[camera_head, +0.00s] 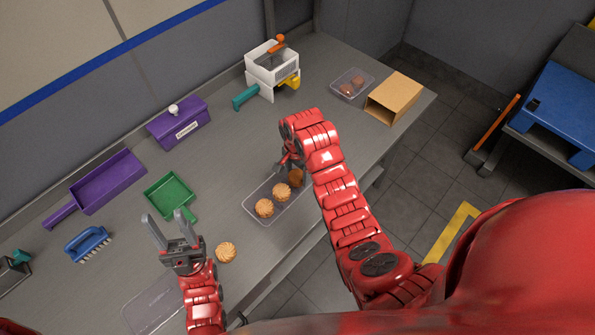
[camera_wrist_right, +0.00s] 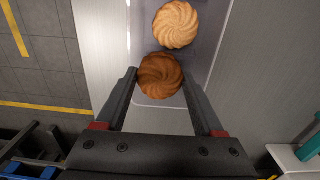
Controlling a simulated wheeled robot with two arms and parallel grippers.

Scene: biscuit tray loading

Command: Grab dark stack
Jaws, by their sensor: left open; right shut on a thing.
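A dark brown swirled biscuit stack (camera_wrist_right: 160,76) is between the fingers of my right gripper (camera_wrist_right: 163,84), at one end of a clear tray. In the head view the dark stack (camera_head: 296,178) is partly hidden by my right gripper (camera_head: 288,164), which is shut on it. Two light biscuits (camera_head: 264,208) (camera_head: 281,192) sit in the same clear tray (camera_head: 250,212); one light biscuit also shows in the right wrist view (camera_wrist_right: 176,24). My left gripper (camera_head: 168,230) is open and empty, above the table near a single light biscuit (camera_head: 225,252).
An empty clear tray (camera_head: 140,318) lies at the front left. A green scoop (camera_head: 169,193), purple scoop (camera_head: 105,183), blue brush (camera_head: 87,243) and purple box (camera_head: 179,125) stand along the left. A clear box (camera_head: 352,84) and cardboard box (camera_head: 394,98) are at the back right.

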